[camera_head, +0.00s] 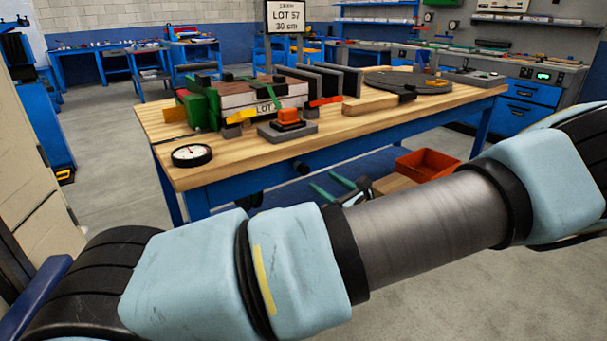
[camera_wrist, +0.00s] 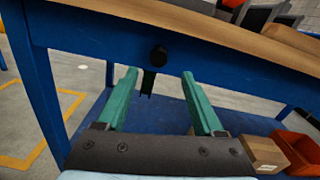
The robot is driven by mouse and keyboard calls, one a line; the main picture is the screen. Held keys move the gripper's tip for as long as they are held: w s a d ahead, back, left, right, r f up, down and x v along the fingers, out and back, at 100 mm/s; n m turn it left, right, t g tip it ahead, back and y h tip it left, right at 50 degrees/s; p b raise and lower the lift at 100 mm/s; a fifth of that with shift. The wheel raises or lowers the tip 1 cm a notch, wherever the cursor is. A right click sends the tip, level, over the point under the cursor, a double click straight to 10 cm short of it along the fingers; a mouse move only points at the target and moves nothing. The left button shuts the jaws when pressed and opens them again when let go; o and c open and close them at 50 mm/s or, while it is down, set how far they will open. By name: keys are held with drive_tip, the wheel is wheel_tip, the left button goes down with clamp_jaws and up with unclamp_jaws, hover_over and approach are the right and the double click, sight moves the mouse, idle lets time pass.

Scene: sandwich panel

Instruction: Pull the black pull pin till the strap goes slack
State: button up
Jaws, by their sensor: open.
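A round black knob (camera_head: 302,167), which looks like the pull pin, sticks out from the blue front rail of the wooden-topped bench. In the wrist view the black knob (camera_wrist: 159,56) lies beyond my fingertips and between their lines. A short dark strip (camera_wrist: 148,82) hangs just below it; I cannot tell whether it is the strap. My gripper (camera_wrist: 158,76) has two green fingers, open and empty, apart from the knob. In the head view my gripper (camera_head: 322,179) is in front of the bench, lower right of the knob. On the bench lies a clamped panel stack (camera_head: 262,95) with black blocks and green parts.
The bench top (camera_head: 235,158) also holds a dial gauge (camera_head: 192,155), an orange block on a grey base (camera_head: 288,122) and a round dark plate (camera_head: 405,82). Below are an orange bin (camera_head: 428,162) and a cardboard box (camera_wrist: 264,153). A blue leg (camera_wrist: 45,85) stands left.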

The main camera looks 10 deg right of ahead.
sight(306, 171)
drive_tip(key=p+x, duration=0.1)
drive_tip(key=x, duration=0.9)
drive_tip(key=shift+a, duration=0.1)
clamp_jaws()
